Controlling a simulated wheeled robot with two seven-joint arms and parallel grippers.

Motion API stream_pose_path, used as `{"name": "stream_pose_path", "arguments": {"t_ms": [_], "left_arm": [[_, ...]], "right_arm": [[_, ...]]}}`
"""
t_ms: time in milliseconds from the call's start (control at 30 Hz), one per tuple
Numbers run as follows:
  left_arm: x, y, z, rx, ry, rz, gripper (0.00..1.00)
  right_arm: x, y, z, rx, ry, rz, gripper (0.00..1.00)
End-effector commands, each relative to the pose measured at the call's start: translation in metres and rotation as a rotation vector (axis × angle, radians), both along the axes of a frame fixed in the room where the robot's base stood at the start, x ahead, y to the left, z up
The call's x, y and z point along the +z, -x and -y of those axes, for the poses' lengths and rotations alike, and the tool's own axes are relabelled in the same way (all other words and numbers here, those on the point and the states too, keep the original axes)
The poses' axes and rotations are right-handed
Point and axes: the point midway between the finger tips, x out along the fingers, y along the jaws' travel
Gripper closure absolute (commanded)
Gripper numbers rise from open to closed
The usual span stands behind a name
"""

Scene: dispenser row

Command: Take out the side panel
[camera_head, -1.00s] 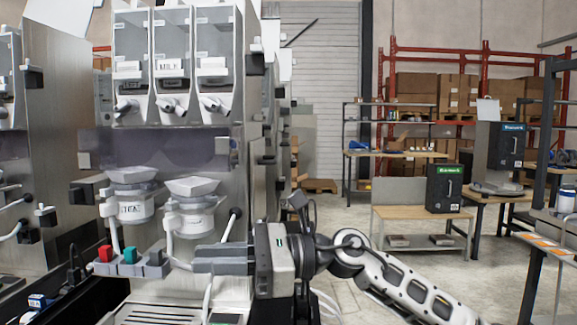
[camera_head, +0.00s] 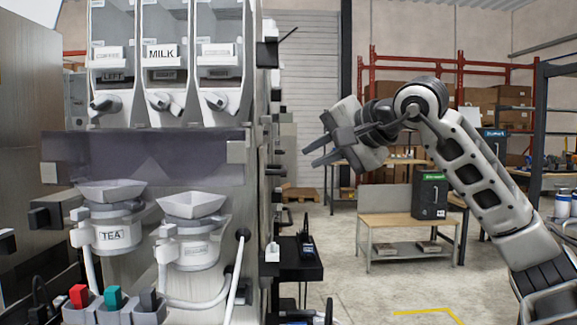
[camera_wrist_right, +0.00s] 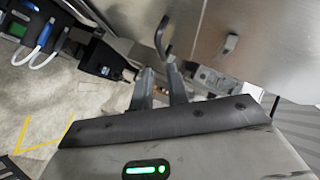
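The dispenser machine (camera_head: 140,270) fills the left half of the head view. Its right side is seen nearly edge-on, so I cannot pick out the side panel there with certainty. In the right wrist view a bare metal face (camera_wrist_right: 262,55) at the upper right may be that panel. It bears a dark hooked handle (camera_wrist_right: 161,36) and a small grey catch (camera_wrist_right: 230,43). My right gripper (camera_head: 318,152) is raised in free air to the right of the machine, fingers pointing left, apart and empty. Its fingers also show in the right wrist view (camera_wrist_right: 160,70). My left gripper is out of view.
Black and grey fittings stick out along the machine's right edge. A black shelf (camera_head: 297,268) with a handheld device (camera_head: 306,243) stands beside it. A wooden bench (camera_head: 400,219) with a black box (camera_head: 429,194) stands further back. Open floor lies between.

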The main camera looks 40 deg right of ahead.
Motion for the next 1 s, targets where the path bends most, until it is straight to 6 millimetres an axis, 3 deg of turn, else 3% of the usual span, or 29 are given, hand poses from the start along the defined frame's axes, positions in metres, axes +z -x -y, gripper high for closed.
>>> {"name": "stream_pose_path", "arguments": {"t_ms": [300, 500, 967, 1000], "left_arm": [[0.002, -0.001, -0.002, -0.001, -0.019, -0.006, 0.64], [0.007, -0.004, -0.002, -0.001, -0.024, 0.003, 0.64], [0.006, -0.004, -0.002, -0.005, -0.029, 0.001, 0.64], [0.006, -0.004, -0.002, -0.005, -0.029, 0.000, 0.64]], "right_arm": [[-0.024, -0.059, 0.000, 0.003, -0.005, -0.002, 0.84], [-0.035, -0.083, 0.000, 0.003, -0.004, -0.001, 0.84], [-0.040, -0.093, 0.000, 0.002, -0.002, 0.000, 0.84], [-0.040, -0.093, 0.000, 0.002, -0.002, 0.000, 0.95]]}}
